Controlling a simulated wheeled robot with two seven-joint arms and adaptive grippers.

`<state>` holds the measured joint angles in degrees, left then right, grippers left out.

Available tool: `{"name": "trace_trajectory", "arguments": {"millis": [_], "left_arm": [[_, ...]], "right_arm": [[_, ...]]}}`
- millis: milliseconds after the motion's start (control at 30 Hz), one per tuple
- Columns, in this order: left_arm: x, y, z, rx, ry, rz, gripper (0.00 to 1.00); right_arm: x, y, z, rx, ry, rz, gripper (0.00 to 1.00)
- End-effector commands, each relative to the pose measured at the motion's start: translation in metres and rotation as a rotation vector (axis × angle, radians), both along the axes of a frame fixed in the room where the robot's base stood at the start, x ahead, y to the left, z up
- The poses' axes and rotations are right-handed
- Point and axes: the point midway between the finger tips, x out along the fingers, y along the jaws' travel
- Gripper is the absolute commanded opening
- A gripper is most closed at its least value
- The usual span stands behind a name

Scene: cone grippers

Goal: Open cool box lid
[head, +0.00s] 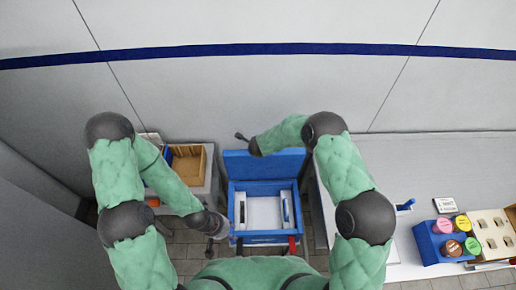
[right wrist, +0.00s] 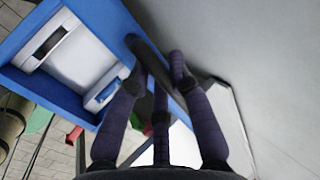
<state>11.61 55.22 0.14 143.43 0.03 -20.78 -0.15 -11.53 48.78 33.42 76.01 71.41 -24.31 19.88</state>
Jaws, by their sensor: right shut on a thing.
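A wooden crate (head: 187,163) sits on a grey surface to the left. A grey counter (head: 440,170) on the right bears a blue tray (head: 427,243) of coloured tubs and a pale holder (head: 492,233). The wall (head: 250,85) is close behind the lid.

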Motion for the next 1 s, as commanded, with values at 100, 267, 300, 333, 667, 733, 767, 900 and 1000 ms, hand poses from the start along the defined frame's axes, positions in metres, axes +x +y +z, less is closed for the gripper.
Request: {"name": "trace_trajectory", "arguments": {"millis": [100, 267, 300, 333, 667, 733, 767, 900, 1000], "left_arm": [[0.0, 0.0, 0.0, 0.0, 0.0, 0.0, 0.39], [0.0, 0.0, 0.0, 0.0, 0.0, 0.0, 0.39], [0.0, 0.0, 0.0, 0.0, 0.0, 0.0, 0.39], [0.0, 0.0, 0.0, 0.0, 0.0, 0.0, 0.39], [0.0, 0.0, 0.0, 0.0, 0.0, 0.0, 0.39], [0.0, 0.0, 0.0, 0.0, 0.0, 0.0, 0.39], [0.0, 0.0, 0.0, 0.0, 0.0, 0.0, 0.39], [0.0, 0.0, 0.0, 0.0, 0.0, 0.0, 0.39], [0.0, 0.0, 0.0, 0.0, 0.0, 0.0, 0.39]], "right_arm": [[0.001, -0.001, 0.001, 0.0, -0.003, -0.002, 0.0], [0.002, -0.001, 0.002, 0.0, -0.003, -0.002, 0.0], [0.002, -0.001, 0.002, 0.0, -0.004, -0.002, 0.26], [0.002, -0.001, 0.002, 0.0, -0.004, -0.002, 0.35], [0.0, 0.0, 0.001, 0.0, -0.001, 0.0, 0.46], [0.0, 0.0, 0.001, 0.0, 0.0, 0.0, 0.46], [-0.001, 0.0, 0.002, 0.0, 0.0, 0.0, 0.46], [-0.005, 0.0, 0.011, 0.0, -0.002, 0.0, 0.46], [-0.012, 0.0, 0.023, 0.001, -0.003, 0.001, 0.46]]}}
